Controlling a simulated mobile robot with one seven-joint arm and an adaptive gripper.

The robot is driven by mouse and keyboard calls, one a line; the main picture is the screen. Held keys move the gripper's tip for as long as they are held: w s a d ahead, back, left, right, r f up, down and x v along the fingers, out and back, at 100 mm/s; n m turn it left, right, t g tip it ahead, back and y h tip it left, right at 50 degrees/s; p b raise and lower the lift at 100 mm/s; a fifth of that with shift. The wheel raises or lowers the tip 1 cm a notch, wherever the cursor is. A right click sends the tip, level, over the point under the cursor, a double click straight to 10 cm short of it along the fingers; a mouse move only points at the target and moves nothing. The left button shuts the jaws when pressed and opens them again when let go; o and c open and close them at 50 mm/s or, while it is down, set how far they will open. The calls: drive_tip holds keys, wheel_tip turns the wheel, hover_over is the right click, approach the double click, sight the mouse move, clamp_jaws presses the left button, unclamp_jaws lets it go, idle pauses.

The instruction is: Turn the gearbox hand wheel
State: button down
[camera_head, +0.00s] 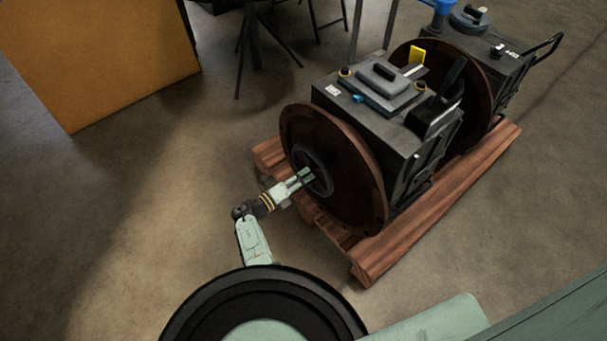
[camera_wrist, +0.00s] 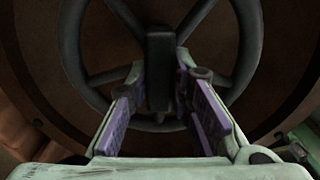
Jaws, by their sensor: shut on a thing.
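The gearbox hand wheel (camera_head: 312,172) is a dark spoked ring on the brown round flange (camera_head: 335,180) of the near gearbox. It also shows in the wrist view, with its rim at the left (camera_wrist: 70,60) and its spokes running in to the middle. My gripper (camera_head: 306,174) reaches the wheel from the left. In the wrist view its purple-padded fingers (camera_wrist: 160,95) are shut on the dark handle (camera_wrist: 160,60) of the wheel, which points toward the camera. The fingers hide the lower part of the wheel and handle.
The near gearbox (camera_head: 385,100) stands on a reddish wooden pallet (camera_head: 440,215), with a second gearbox (camera_head: 490,55) behind it. A yellow-orange box-like block (camera_head: 100,60) stands at upper left. Dark stand legs (camera_head: 255,50) are at the back. The floor left of the pallet is clear.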

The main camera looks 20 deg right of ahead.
drive_tip(key=shift+n+p, duration=0.5)
drive_tip(key=shift+n, duration=0.6)
drive_tip(key=c, duration=1.4)
unclamp_jaws()
drive_tip(key=shift+c, duration=0.2)
drive_tip(key=v, duration=1.2)
drive_tip(key=shift+r, duration=0.1)
